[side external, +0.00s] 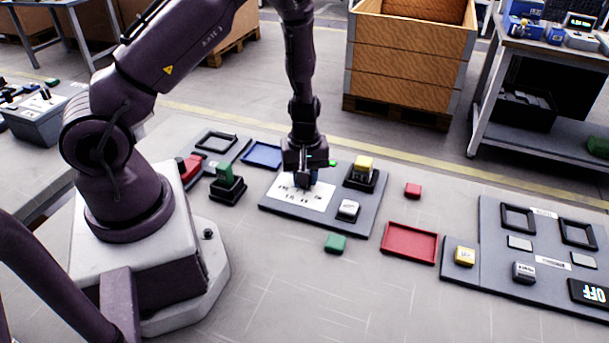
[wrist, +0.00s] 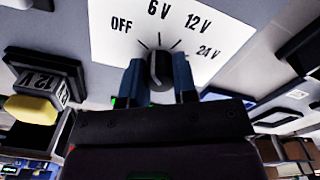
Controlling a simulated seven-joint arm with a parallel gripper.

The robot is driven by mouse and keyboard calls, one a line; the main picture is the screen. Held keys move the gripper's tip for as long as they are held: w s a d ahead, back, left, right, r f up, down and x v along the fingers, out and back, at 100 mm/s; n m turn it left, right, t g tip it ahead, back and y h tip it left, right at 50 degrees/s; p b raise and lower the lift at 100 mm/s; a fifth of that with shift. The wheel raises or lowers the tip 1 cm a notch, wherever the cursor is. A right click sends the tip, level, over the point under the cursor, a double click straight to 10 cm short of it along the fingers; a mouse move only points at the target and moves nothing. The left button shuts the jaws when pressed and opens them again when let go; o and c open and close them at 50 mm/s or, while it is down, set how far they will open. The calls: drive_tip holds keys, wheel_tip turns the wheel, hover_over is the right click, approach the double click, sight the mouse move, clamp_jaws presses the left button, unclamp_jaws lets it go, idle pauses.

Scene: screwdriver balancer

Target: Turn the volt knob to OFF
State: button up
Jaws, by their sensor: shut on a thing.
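The volt knob (wrist: 160,70) is a dark round knob on a white dial plate (wrist: 115,40) marked OFF, 6 V, 12 V and 24 V. In the wrist view its upper edge points roughly between the OFF and 24 V marks; I cannot tell its exact setting. My gripper (wrist: 160,80) has its two blue fingers on either side of the knob, shut on it. In the side view my gripper (side external: 303,181) reaches straight down over the white dial plate (side external: 317,199), and the knob is mostly hidden by the fingers.
A yellow-topped block (side external: 364,164) in a black holder and a grey block (side external: 348,210) stand on the same panel.

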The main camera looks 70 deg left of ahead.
drive_tip(key=shift+n, duration=1.5)
drive_tip(key=o, duration=0.9)
wheel_tip(320, 180, up, 13)
